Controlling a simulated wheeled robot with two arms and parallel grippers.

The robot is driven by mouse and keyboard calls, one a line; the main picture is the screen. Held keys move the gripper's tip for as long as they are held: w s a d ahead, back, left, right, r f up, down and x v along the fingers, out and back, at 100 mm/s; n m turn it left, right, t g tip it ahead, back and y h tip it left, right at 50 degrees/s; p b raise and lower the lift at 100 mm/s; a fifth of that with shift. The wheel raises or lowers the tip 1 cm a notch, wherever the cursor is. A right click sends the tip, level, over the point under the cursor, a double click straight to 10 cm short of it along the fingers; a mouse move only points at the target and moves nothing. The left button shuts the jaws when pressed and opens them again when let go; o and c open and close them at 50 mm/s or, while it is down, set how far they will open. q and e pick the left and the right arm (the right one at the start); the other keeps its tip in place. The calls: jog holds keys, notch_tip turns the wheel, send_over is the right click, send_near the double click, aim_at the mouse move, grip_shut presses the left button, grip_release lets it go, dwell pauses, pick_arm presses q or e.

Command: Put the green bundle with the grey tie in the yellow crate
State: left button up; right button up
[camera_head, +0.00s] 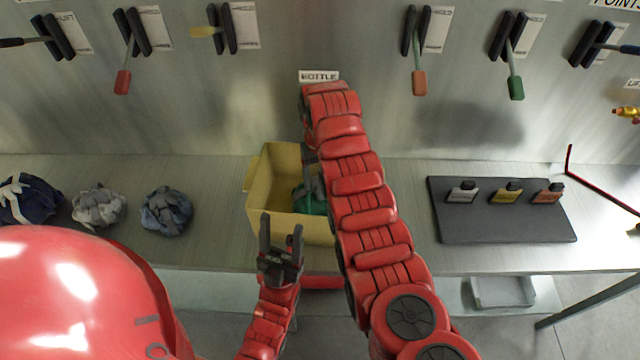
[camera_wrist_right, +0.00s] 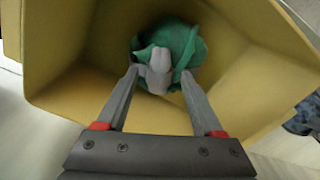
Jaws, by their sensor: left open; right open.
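The green bundle with the grey tie (camera_wrist_right: 166,58) lies inside the yellow crate (camera_wrist_right: 250,75), seen from above in the right wrist view. In the head view the bundle (camera_head: 310,196) shows in the crate (camera_head: 265,190), partly hidden by my right arm. My right gripper (camera_wrist_right: 157,72) is open over the crate, its fingertips on either side of the bundle's lower part; I cannot tell whether they touch it. In the head view my right gripper is mostly hidden behind its arm. My left gripper (camera_head: 281,228) is open and empty in front of the crate.
A navy bundle (camera_head: 28,200), a grey bundle (camera_head: 98,206) and a blue bundle (camera_head: 167,211) lie on the counter (camera_head: 215,235) at left. A dark board (camera_head: 500,225) with tagged blocks lies at right. Handles on the back wall stand above the counter.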

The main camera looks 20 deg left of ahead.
notch_tip(320, 180, up, 9)
jog(key=b, duration=0.1)
jog(key=shift+r, duration=0.2)
